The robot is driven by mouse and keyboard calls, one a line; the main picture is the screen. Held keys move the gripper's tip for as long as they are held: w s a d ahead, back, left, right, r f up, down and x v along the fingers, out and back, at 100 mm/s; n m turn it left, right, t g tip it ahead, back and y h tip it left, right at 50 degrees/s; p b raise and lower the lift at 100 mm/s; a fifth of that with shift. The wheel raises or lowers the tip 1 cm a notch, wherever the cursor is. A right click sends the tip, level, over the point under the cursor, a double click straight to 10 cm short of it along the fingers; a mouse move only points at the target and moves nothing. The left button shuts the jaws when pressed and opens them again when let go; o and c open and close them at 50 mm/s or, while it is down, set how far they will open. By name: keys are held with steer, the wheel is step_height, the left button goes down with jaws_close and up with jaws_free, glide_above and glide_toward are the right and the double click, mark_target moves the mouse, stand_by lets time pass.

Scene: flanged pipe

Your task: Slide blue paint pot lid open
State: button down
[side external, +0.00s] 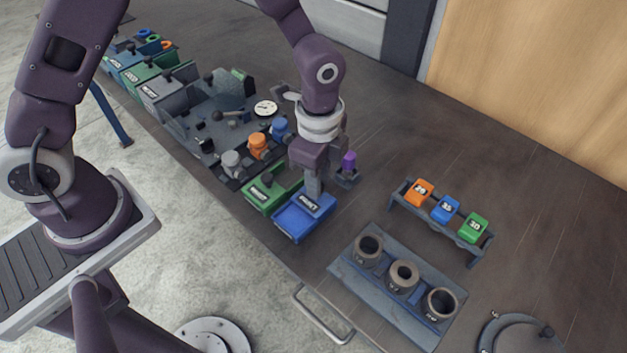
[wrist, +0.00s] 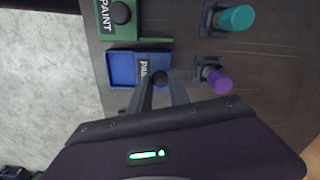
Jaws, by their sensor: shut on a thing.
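The blue paint pot (side external: 290,224) stands on the dark worktop, below my gripper in the side view. It also shows in the wrist view (wrist: 121,69) as a blue rectangular box. Its lid (wrist: 143,74) carries a PAINT label and a dark round knob (wrist: 160,78). The label and knob sit toward the right of the pot in the wrist view, with a bare blue, rimmed area to their left that looks uncovered. My gripper (side external: 314,194) points down and is shut on the lid's knob, also in the wrist view (wrist: 161,88). The fingers partly hide the lid.
A green paint pot (side external: 258,196) stands beside the blue one. Purple (wrist: 217,80) and teal (wrist: 236,18) cylinders on holders are close to the right in the wrist view. A rack of numbered blocks (side external: 446,208) and a tray of cups (side external: 347,275) stand right of my gripper.

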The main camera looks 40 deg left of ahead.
steer(key=c, duration=1.2)
jaws_free()
step_height(320, 180, up, 7)
steer(key=shift+r, duration=0.1)
step_height(320, 180, up, 3)
steer(key=shift+r, duration=0.1)
steer(key=s+a, duration=0.3)
steer(key=s, duration=0.4)
steer(key=s+a, duration=0.2)
steer(key=s, duration=0.6)
steer(key=shift+a, duration=0.4)
